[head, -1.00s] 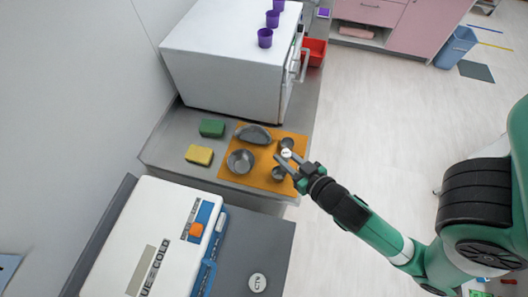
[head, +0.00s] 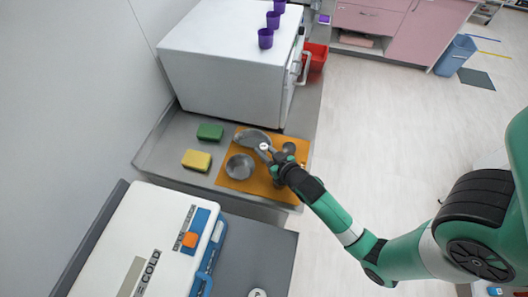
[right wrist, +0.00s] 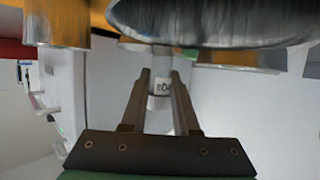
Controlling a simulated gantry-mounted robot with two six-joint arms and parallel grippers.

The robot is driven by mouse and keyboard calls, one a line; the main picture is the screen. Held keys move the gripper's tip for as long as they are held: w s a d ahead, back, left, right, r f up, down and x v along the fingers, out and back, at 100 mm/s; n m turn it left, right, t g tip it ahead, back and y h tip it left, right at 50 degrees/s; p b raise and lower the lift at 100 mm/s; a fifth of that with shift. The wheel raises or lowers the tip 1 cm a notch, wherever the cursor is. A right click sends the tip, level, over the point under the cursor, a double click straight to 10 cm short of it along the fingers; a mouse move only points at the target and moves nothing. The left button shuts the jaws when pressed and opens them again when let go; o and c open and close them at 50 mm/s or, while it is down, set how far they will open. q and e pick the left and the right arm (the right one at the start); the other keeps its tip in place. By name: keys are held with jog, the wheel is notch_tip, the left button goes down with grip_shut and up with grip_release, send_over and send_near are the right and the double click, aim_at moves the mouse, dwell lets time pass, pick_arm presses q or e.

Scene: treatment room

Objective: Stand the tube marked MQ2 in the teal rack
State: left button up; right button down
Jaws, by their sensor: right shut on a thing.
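My right gripper (head: 266,156) is shut on a small white, round-topped thing (head: 264,146) above the orange mat. In the right wrist view, the right gripper (right wrist: 161,80) has its fingers on either side of this pale cylinder, which bears a dark-lettered label (right wrist: 162,87). I cannot read the marking clearly, so I cannot tell whether it is the MQ2 tube. Another white round top (head: 257,293) is cut off at the bottom edge of the head view. I see no teal rack. My left gripper is not in view.
The orange mat (head: 229,183) holds a kidney dish (head: 254,136), a round bowl (head: 240,167) and small metal cups. Green (head: 210,132) and yellow (head: 196,160) sponges lie left of it. A white cabinet (head: 225,75) stands behind; a white-and-blue box (head: 135,235) stands in front.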

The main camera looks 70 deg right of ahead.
jog(key=shift+f, duration=0.25)
jog(key=c, duration=0.7)
grip_release()
jog(key=shift+r, duration=0.1)
